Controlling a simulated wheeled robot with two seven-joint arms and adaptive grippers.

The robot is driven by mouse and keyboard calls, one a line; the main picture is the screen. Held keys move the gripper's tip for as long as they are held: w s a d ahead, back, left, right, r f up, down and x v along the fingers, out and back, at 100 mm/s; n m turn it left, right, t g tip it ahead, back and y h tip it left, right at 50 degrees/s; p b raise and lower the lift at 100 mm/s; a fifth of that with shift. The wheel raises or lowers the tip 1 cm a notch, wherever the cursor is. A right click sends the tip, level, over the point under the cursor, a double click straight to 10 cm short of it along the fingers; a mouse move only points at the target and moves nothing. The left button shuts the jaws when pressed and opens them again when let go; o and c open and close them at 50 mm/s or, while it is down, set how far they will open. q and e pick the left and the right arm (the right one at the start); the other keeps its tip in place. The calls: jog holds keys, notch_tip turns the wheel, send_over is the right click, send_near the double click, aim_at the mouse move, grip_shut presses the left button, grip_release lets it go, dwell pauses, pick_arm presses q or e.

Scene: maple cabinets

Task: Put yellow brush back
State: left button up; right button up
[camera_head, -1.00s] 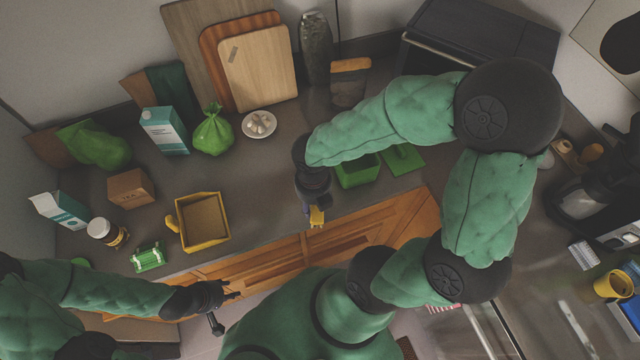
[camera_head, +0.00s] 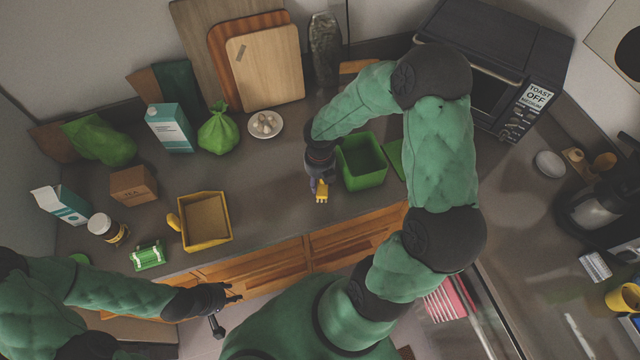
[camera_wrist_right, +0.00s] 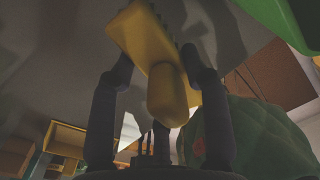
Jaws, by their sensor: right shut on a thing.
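The yellow brush (camera_head: 321,195) is in my right gripper (camera_head: 318,184), which is shut on it. In the right wrist view the brush (camera_wrist_right: 150,48) shows its toothed edge and rounded handle end (camera_wrist_right: 167,103) between the dark fingers. In the head view it is over the counter, between the yellow bin (camera_head: 204,240) and the green bin (camera_head: 362,162), nearer the green one. The yellow bin has a handle-like yellow piece on its left side. My left gripper (camera_head: 232,293) is empty with fingers apart, in front of the counter's edge.
A garlic plate (camera_head: 265,125), a green bag (camera_head: 218,132), a tea box (camera_head: 133,186) and a green-wrapped packet (camera_head: 147,255) stand on the counter (camera_head: 270,195). Cutting boards (camera_head: 264,68) lean behind. A toaster oven (camera_head: 490,70) is at the back right. Counter between the two bins is clear.

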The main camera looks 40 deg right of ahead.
jog(key=shift+f, duration=1.25)
jog(key=shift+f, duration=0.1)
jog(key=o, duration=1.2)
jog(key=shift+b, duration=0.3)
notch_tip(320, 180, up, 12)
jog(key=p, duration=0.3)
